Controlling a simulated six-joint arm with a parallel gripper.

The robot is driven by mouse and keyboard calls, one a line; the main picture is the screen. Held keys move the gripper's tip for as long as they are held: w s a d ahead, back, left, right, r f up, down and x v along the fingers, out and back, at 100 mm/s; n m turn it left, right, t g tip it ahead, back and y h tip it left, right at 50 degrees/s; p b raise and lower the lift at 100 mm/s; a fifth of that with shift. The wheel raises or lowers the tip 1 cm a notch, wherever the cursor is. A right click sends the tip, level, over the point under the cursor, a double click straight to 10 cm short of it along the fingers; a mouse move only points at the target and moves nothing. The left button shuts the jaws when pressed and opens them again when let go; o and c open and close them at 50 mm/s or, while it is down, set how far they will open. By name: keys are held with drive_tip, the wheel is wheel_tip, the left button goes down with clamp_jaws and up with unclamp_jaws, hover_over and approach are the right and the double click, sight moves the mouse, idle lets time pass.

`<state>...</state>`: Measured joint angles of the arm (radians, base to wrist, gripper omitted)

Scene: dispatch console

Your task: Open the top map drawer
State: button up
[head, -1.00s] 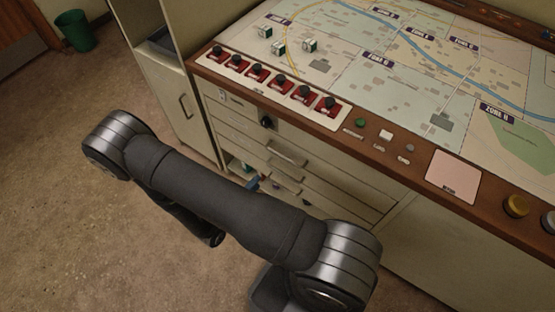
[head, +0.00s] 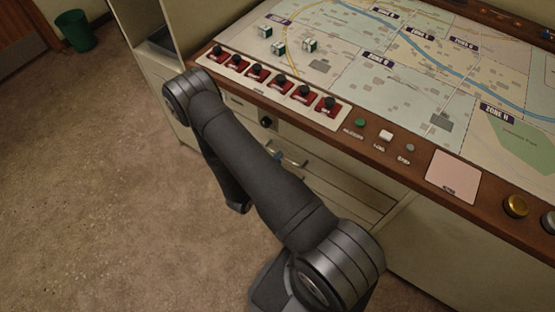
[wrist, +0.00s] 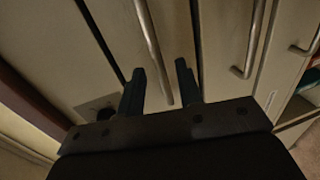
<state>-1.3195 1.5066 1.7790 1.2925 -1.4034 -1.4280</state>
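The top map drawer has a pale front with a metal bar handle, which shows in the head view (head: 293,158), partly hidden by my arm. In the wrist view this handle (wrist: 150,45) runs down toward my gripper (wrist: 161,82). My gripper's two dark fingers are apart, and the handle's near end appears between their tips. I cannot tell whether either finger touches it. The drawer front appears closed. In the head view the gripper is mostly hidden behind my forearm.
Lower drawer handles (wrist: 248,45) lie to the right in the wrist view. A dark round knob (head: 265,122) sits on the cabinet front below the console's wooden edge. Red switches (head: 278,82) line the console top.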

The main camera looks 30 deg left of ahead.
drive_tip(key=shift+w+f, duration=0.1)
drive_tip(key=shift+w, duration=0.3)
clamp_jaws()
drive_tip(key=shift+s, duration=0.1)
drive_tip(key=f+v, duration=0.2)
drive_tip(key=v, duration=0.9)
drive_tip(key=s+f+v, duration=0.1)
drive_tip(key=f+v, duration=0.1)
drive_tip(key=v, duration=1)
drive_tip(key=shift+f, duration=0.4)
unclamp_jaws()
